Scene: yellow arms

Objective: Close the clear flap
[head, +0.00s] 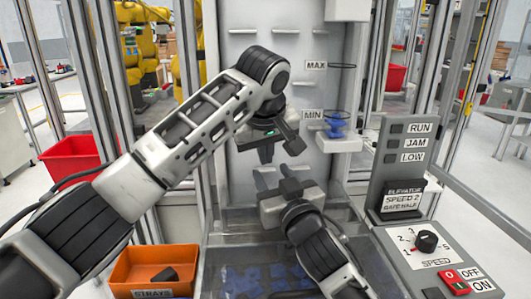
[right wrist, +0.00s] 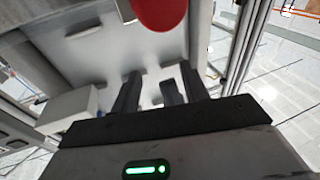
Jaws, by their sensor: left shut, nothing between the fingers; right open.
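A clear flap (head: 228,242) appears as a see-through panel low in front of the machine, over a bin with several blue pieces (head: 250,278). Its edges are faint, and I cannot tell how far it stands open. My left gripper (head: 280,149) is shut and empty, in front of the grey back panel and above the flap. My right gripper (head: 287,187) is open and empty just below it, above the bin; its two dark fingers also show in the right wrist view (right wrist: 150,90). My right forearm hides part of the flap and bin.
A control panel (head: 418,250) with a speed knob and a red button stands at the right. An orange strays bin (head: 153,271) is at front left, and a red bin (head: 80,158) is further back. A blue part (head: 337,125) sits at the MIN mark. A rounded red thing (right wrist: 160,14) shows in the right wrist view.

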